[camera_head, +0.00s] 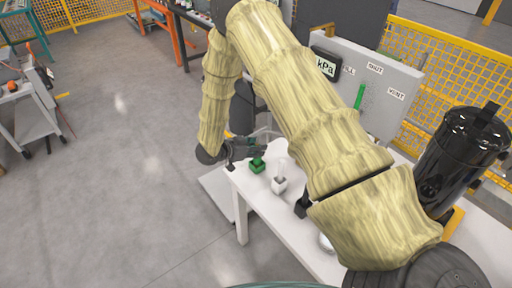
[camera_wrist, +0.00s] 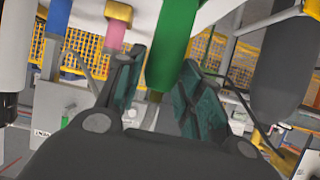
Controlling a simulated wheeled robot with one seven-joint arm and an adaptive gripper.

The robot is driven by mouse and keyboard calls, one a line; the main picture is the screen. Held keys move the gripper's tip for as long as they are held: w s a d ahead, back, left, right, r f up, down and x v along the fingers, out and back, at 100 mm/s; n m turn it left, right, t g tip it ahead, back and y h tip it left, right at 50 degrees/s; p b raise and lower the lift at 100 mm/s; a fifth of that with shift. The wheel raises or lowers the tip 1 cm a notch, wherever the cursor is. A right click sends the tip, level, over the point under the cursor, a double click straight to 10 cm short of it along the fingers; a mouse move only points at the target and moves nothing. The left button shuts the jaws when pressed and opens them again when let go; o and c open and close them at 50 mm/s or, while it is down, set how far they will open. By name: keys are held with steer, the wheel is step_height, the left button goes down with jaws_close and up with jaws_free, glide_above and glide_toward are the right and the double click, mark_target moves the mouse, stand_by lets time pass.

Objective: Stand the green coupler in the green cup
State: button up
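The green cup (camera_head: 257,168) stands on the white table near its far left corner. My gripper (camera_head: 262,150) is just above it, fingers pointing right. In the wrist view the green coupler (camera_wrist: 172,45) is a thick green cylinder between the fingertips of my gripper (camera_wrist: 165,62). In the head view a short green piece shows between the fingers and the cup. The coupler's other end is out of the wrist view, so I cannot tell how deep it sits in the cup.
A white cup (camera_head: 279,187) with a white upright piece stands close by, then a black piece (camera_head: 302,208). A panel with a kPa gauge (camera_head: 326,66) rises behind. A black tank (camera_head: 460,155) stands at right. Blue (camera_wrist: 58,15) and pink (camera_wrist: 116,38) pieces show in the wrist view.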

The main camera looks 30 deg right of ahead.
steer(key=shift+o, duration=0.7)
steer(key=shift+a, duration=0.1)
steer(key=w+v, duration=0.1)
steer(key=v, duration=1)
steer(key=shift+s+a+r, duration=0.25)
steer(key=shift+s+a, duration=0.05)
steer(key=shift+s, duration=0.2)
steer(key=shift+r, duration=0.1)
